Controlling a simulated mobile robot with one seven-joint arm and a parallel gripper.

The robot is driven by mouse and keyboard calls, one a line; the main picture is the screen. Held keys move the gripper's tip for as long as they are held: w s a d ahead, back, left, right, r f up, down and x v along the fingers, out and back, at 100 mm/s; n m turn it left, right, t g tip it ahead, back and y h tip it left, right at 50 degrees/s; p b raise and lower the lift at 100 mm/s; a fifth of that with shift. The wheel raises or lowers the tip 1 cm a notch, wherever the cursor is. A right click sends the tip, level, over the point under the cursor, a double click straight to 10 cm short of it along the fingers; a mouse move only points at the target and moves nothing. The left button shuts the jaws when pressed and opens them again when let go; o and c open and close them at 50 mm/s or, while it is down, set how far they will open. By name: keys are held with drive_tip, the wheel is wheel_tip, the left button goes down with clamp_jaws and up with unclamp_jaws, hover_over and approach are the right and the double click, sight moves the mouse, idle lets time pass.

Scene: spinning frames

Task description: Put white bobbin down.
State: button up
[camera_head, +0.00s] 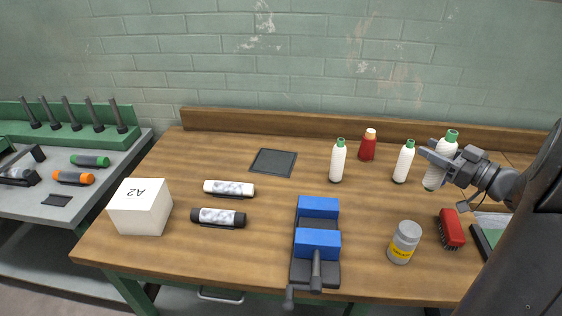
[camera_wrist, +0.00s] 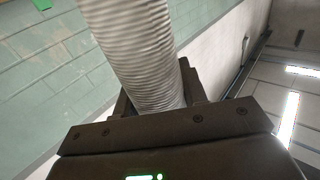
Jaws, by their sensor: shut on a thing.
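My gripper (camera_head: 438,160) is shut on the white bobbin (camera_head: 434,177), which has a green top and leans with its top to the right. It is at the right back of the wooden table (camera_head: 262,247). I cannot tell whether its lower end touches the table. In the wrist view, the white bobbin (camera_wrist: 135,50) is a ribbed white cylinder rising between the dark jaws; its lower end is hidden. Two similar white, green-topped bobbins stand upright to the left, one close by (camera_head: 404,162) and one further off (camera_head: 338,161).
A red bottle (camera_head: 367,146) stands behind them. A flat dark square pad (camera_head: 273,162) lies bare at the back. A blue-jawed vise (camera_head: 317,242), a grey can (camera_head: 404,242) and a red brush (camera_head: 451,229) are nearer the front. Two patterned cylinders (camera_head: 229,189) and a white A2 box (camera_head: 140,207) are left.

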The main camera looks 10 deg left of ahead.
wheel_tip(320, 180, up, 6)
drive_tip(key=w+a+r+m+t+h, duration=0.1)
drive_tip(key=w+a, duration=1.7)
drive_tip(key=w, duration=0.1)
drive_tip(key=w+a, duration=0.3)
drive_tip(key=a, duration=0.4)
drive_tip(key=w+a, duration=0.3)
drive_tip(key=a, duration=0.4)
wheel_tip(320, 180, down, 11)
drive_tip(key=w+a+f, duration=0.2)
drive_tip(key=a+f, duration=0.9)
drive_tip(key=shift+a+f+m+t+h, duration=0.2)
drive_tip(key=shift+m+t+h, duration=0.1)
drive_tip(key=shift+t+h, duration=0.1)
